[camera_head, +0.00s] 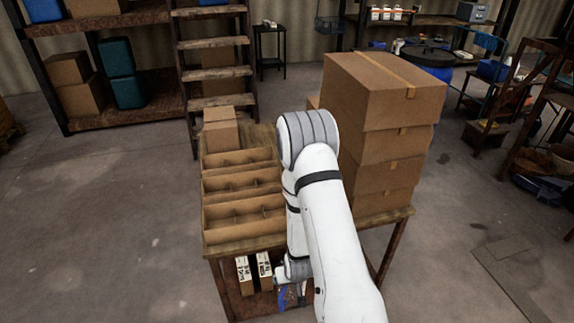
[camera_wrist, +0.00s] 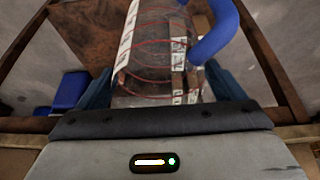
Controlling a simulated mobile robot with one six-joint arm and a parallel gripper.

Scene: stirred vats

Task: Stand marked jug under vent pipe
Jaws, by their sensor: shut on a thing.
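The marked jug (camera_wrist: 150,50) is clear, with red ring lines, a white scale strip and a thick blue handle (camera_wrist: 218,32). It fills the middle of the wrist view. My gripper (camera_wrist: 160,88) has its blue fingers on both sides of the jug and is shut on it. In the head view, my gripper is low at the table's front, mostly hidden by my arm. Only a bit of blue (camera_head: 291,297) shows there, and I cannot tell whether it is jug or finger. I cannot make out the vent pipe in either view.
A wooden table (camera_head: 225,248) carries a compartment tray (camera_head: 240,184), a small carton (camera_head: 221,135) and stacked cartons (camera_head: 385,90). Labelled boxes (camera_head: 244,272) stand on its lower shelf. A blue drum with a black lid (camera_head: 427,54) stands at the back right. Floor at left is clear.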

